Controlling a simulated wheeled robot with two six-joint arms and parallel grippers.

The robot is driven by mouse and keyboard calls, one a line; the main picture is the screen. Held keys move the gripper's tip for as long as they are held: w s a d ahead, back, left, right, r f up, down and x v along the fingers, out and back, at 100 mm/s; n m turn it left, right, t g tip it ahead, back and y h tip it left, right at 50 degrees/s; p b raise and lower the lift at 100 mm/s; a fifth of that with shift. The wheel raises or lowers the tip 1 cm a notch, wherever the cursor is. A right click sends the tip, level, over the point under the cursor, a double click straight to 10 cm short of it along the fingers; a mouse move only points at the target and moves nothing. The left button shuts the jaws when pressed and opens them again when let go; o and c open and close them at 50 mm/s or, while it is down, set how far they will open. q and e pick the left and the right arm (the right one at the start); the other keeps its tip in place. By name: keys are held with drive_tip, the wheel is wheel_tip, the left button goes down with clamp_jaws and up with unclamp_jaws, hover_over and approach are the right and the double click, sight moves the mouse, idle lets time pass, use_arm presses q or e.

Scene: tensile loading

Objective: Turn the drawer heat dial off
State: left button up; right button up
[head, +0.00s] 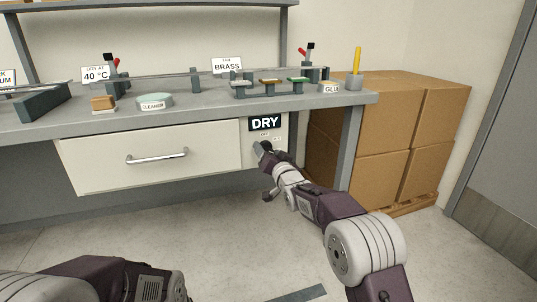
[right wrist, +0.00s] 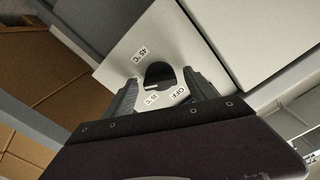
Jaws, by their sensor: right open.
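The black heat dial (right wrist: 159,74) sits on the pale panel beside the drawer, with labels 45 °C (right wrist: 140,54), 35 °C (right wrist: 152,98) and OFF (right wrist: 178,93) around it. A white mark shows at the dial's lower edge, nearest the 35 °C label. My right gripper (right wrist: 160,92) is open, with one finger on each side of the dial; contact cannot be told. In the head view my right gripper (head: 262,150) is at the panel under the DRY sign (head: 264,123) and hides the dial. The drawer (head: 150,155) looks shut. My left gripper is out of view.
The drawer handle (head: 157,156) sticks out left of the panel. Cardboard boxes (head: 385,110) stand at the right. The floor in front is mostly clear.

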drive_tip(key=c, duration=1.4)
drive_tip(key=shift+n, duration=0.3)
drive_tip(key=shift+f+n, duration=0.1)
drive_tip(key=shift+n, duration=11.6)
